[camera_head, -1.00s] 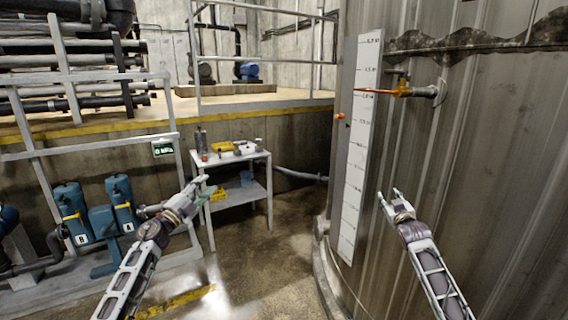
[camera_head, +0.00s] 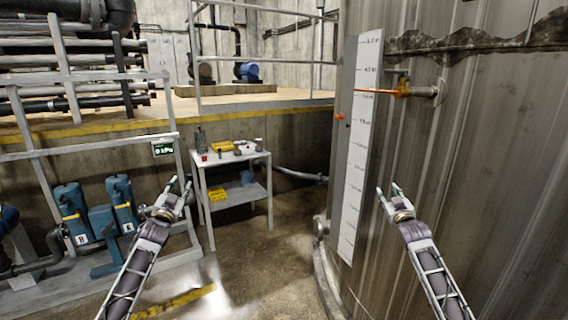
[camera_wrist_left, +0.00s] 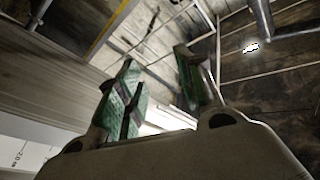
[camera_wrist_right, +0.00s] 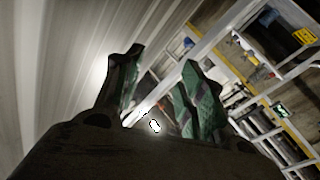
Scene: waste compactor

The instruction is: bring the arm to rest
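My left gripper (camera_head: 180,186) is raised in front of the railing, left of the white cart in the head view. Its fingers are apart and empty; the green finger pads also show in the left wrist view (camera_wrist_left: 155,95). My right gripper (camera_head: 388,192) points up in front of the large metal tank (camera_head: 480,170). Its fingers are apart with nothing between them, as the right wrist view (camera_wrist_right: 158,90) shows.
A white cart (camera_head: 230,157) with small items and yellow bins stands behind the left gripper. A scale board (camera_head: 358,150) and a valve with an orange pointer (camera_head: 402,91) are on the tank. Blue pumps (camera_head: 122,203) stand at left. The middle floor is clear.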

